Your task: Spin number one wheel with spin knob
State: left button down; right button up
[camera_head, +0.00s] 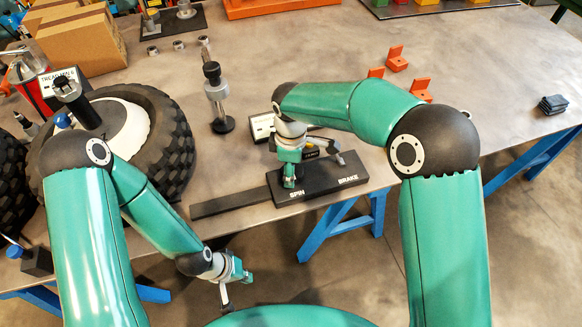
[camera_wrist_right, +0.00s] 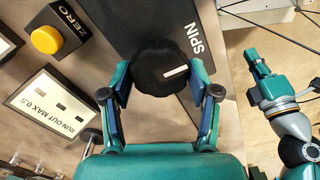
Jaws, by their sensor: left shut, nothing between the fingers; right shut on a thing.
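The black spin knob (camera_wrist_right: 160,70) has a white mark and sits on the black control box (camera_head: 345,180), beside the word SPIN. My right gripper (camera_head: 290,178) is shut on the knob; its fingers lie on both sides of it in the right wrist view (camera_wrist_right: 163,95). In the head view the arm and gripper mostly hide the knob. My left gripper (camera_head: 236,288) is shut and empty, low in front of the table's edge.
A yellow ZERO button (camera_wrist_right: 45,39) and a RUN-OUT sign (camera_wrist_right: 50,103) lie close to my right gripper. A post gauge (camera_head: 217,95) stands behind the control box. Another tyre (camera_head: 8,180) is at the far left.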

jog(key=shift+m, duration=0.3)
jog(key=shift+w+m+b, duration=0.1)
jog(key=shift+m+b, duration=0.4)
jog(key=shift+m, duration=0.3)
jog(key=m+b, duration=0.1)
jog(key=m, duration=0.2)
jog(key=shift+m, duration=0.3)
jog(key=m+b, duration=0.1)
jog(key=m, duration=0.2)
jog(key=shift+m+b, duration=0.35)
jog(key=shift+m, duration=1.35)
jog(key=shift+w+r, duration=0.1)
jog(key=o, duration=1.2)
jog(key=shift+c, duration=0.2)
